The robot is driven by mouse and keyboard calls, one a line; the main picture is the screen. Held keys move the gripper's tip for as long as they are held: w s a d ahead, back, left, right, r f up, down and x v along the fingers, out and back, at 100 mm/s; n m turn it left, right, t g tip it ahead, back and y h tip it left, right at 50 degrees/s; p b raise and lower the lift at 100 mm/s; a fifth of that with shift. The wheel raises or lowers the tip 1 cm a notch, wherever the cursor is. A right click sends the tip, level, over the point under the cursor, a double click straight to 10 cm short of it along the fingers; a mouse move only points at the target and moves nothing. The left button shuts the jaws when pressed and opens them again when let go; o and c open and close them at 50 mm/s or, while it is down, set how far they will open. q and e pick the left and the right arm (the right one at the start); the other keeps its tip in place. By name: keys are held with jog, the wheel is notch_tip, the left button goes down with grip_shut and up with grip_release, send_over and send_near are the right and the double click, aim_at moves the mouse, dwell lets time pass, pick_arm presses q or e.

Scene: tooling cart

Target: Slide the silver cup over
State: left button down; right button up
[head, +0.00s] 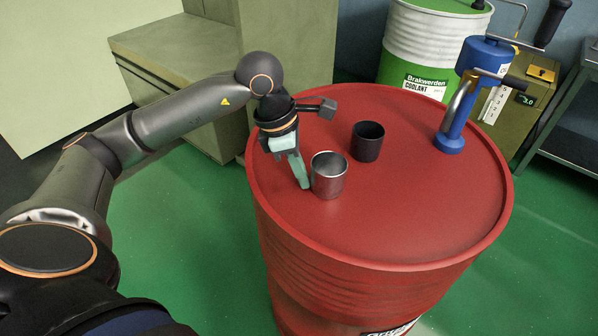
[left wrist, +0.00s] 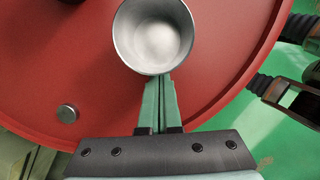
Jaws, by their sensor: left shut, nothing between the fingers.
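The silver cup (head: 328,177) stands upright on top of the red drum (head: 420,215), left of the middle. My left gripper (head: 303,183) is shut and empty, its green fingers pointing down just left of the cup. In the left wrist view the silver cup (left wrist: 153,38) is open side up and empty, and the shut fingertips (left wrist: 160,80) come right up to its wall. I cannot tell for sure whether they touch it. My right gripper is in neither view.
A dark cup (head: 367,141) stands behind and right of the silver one. A blue hand pump (head: 454,125) rises at the drum's right side. The drum's front and right top is clear. A green and white coolant drum (head: 432,45) stands behind.

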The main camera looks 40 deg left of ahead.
aim_at(383, 188)
pick_arm(q)
jog(key=w+d, duration=0.3)
jog(key=d, duration=0.1)
jog(key=w+d, duration=0.2)
jog(key=d, duration=0.2)
jog(key=w+d, duration=0.3)
jog(key=d, duration=0.1)
jog(key=shift+w+d, duration=0.2)
jog(key=shift+w, duration=0.15)
